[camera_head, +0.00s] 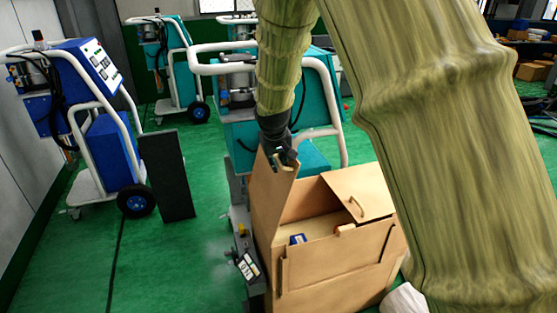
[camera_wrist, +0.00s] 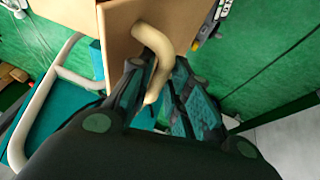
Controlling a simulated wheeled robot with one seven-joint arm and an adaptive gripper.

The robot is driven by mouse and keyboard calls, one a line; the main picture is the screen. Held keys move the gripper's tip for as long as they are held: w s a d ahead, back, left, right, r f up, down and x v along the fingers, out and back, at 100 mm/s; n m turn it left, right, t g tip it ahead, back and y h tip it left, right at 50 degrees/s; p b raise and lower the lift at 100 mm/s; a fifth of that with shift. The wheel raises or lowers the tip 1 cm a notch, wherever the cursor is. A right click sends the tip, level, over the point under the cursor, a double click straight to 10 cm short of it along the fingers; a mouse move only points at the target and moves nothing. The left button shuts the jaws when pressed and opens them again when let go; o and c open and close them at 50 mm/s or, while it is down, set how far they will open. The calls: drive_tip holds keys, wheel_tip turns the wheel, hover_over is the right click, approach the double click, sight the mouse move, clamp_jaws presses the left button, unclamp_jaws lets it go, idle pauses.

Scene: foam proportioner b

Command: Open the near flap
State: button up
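An open-topped cardboard box (camera_head: 330,262) stands right of centre in the head view. A tall tan flap (camera_head: 268,205) stands upright along its left side. My gripper (camera_head: 284,158) is at the top of this flap. In the wrist view, the flap (camera_wrist: 117,38) carries a curved cream handle (camera_wrist: 158,50). My gripper (camera_wrist: 155,88) has its fingers close in on both sides of this handle and looks shut on it; the contact is partly hidden. Another flap (camera_head: 360,188) with a handle covers the box's right part. A further handle (camera_head: 345,229) shows at the front edge.
A teal wheeled machine (camera_head: 238,130) stands just behind the box. A blue wheeled machine (camera_head: 105,145) and a dark upright panel (camera_head: 166,175) stand at left. A blue item (camera_head: 297,239) lies inside the box. Green floor (camera_head: 170,260) is clear at front left.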

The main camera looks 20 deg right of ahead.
drive_tip(key=shift+o, duration=1)
drive_tip(key=shift+s+f, duration=0.1)
drive_tip(key=shift+f, duration=0.4)
drive_tip(key=shift+w, duration=0.2)
drive_tip(key=shift+s+r, duration=0.1)
drive_tip(key=shift+r, duration=0.75)
drive_tip(key=v, duration=1.1)
drive_tip(key=shift+s, duration=0.15)
drive_tip(key=shift+f, duration=0.15)
